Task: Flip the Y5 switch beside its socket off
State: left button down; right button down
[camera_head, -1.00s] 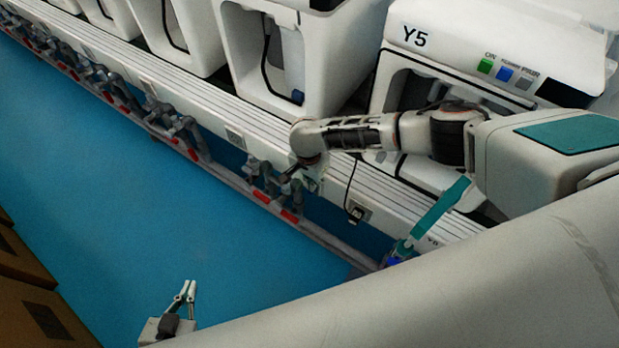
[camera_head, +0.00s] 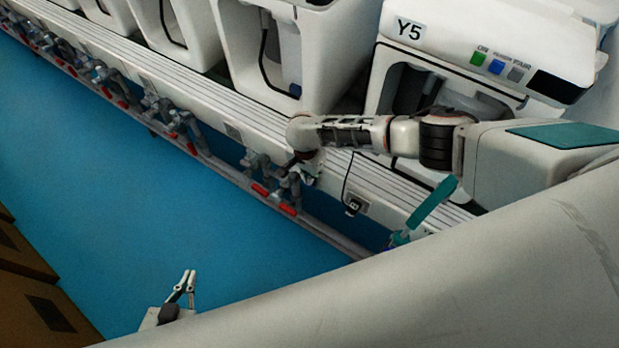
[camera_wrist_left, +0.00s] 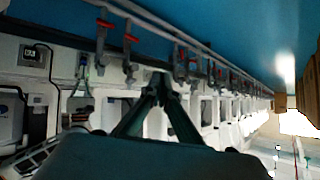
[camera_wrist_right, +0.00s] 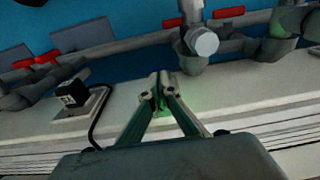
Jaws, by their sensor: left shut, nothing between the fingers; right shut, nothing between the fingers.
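The white machine labelled Y5 (camera_head: 410,29) stands at the right of the head view. Below it, a socket plate (camera_head: 363,206) with a black plug (camera_head: 354,206) and cord sits on the white rail. The plug also shows in the right wrist view (camera_wrist_right: 74,93), left of my right gripper (camera_wrist_right: 158,80). That gripper is shut and empty, its tips over the rail, apart from the plug. I cannot make out the Y5 switch in any view. My left gripper (camera_head: 186,285) is shut and empty, low over the blue floor, away from the rail.
Pipes and valves with red handles (camera_head: 275,200) run along the rail's front, close to my right gripper. A teal and blue item (camera_head: 432,203) stands right of the socket. Brown boxes (camera_head: 40,300) stand at the lower left. The blue floor (camera_head: 110,200) is open.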

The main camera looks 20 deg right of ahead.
pick_arm(q)
jog(key=shift+s+p, duration=0.3)
jog(key=shift+s, duration=0.1)
jog(key=shift+r, duration=0.1)
jog(key=shift+r, duration=0.3)
pick_arm(e)
jog(key=shift+s+a+f, duration=0.1)
pick_arm(q)
jog(key=shift+s+r+p, duration=0.2)
jog(key=shift+s+p, duration=0.15)
jog(key=shift+p, duration=0.15)
pick_arm(e)
jog(key=shift+s+a+f, duration=0.1)
